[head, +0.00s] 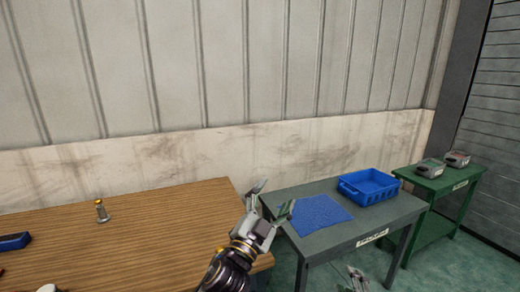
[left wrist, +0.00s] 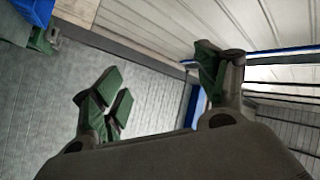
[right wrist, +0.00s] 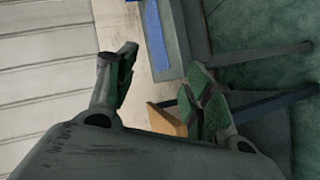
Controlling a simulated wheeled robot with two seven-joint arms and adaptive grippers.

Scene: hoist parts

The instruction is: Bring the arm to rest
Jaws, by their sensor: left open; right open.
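My left gripper (head: 272,199) is open in the head view, raised by the right end of the wooden table and the left side of the grey table. Its spread fingers also show in the left wrist view (left wrist: 158,82), with nothing between them. My right gripper (head: 355,279) is only partly in view at the bottom edge of the head view, in front of the grey table. In the right wrist view (right wrist: 162,80) its fingers stand apart and hold nothing.
The wooden table (head: 150,235) bears a small metal part (head: 101,210) and a dark blue item (head: 14,241). The grey table (head: 340,236) bears a blue mat (head: 318,215) and a blue crate (head: 368,187). A green stand (head: 440,184) holds two devices.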

